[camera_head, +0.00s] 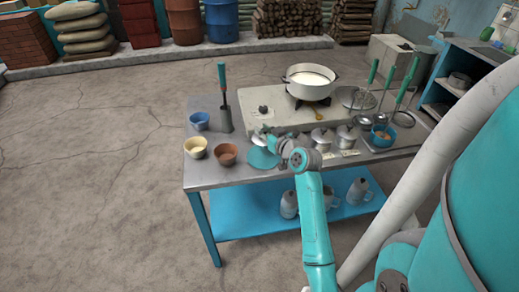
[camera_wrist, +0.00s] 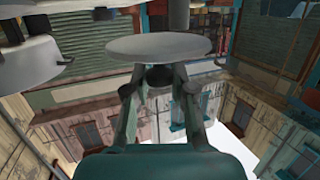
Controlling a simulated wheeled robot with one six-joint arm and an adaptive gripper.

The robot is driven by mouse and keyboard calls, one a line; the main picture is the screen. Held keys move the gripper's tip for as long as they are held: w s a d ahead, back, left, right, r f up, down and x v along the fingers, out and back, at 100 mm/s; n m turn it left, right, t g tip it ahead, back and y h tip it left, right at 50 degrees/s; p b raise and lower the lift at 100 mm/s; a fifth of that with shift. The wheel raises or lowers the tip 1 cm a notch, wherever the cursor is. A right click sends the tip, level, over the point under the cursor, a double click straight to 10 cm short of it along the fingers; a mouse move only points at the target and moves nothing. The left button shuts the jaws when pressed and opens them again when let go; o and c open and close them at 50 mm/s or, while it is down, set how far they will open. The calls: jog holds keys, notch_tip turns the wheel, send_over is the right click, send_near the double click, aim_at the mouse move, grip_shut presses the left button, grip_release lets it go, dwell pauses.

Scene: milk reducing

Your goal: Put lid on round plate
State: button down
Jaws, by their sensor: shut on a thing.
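My gripper (camera_wrist: 159,80) is shut on the dark knob of a pale grey round lid (camera_wrist: 157,46) in the wrist view. The lid spans beyond both fingers. In the head view, my gripper (camera_head: 276,141) is over the front of the metal table, and a pale edge beside it (camera_head: 261,138) appears to be the lid. A teal round plate (camera_head: 262,159) lies on the table just below and left of my gripper. Part of the plate is hidden by my gripper. The exact gap between lid and plate cannot be told.
A white pot of milk (camera_head: 311,77) stands on the stove behind. Blue (camera_head: 199,121), yellow (camera_head: 195,147) and brown (camera_head: 226,154) bowls stand left of the plate. Small lidded metal pots (camera_head: 322,139) stand close on the right. The table's front edge is near.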

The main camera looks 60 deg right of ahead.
aim_at(263, 156)
notch_tip(263, 156, down, 9)
jog(key=shift+r, duration=0.1)
dwell(0.4)
jog(key=c, duration=1)
grip_release()
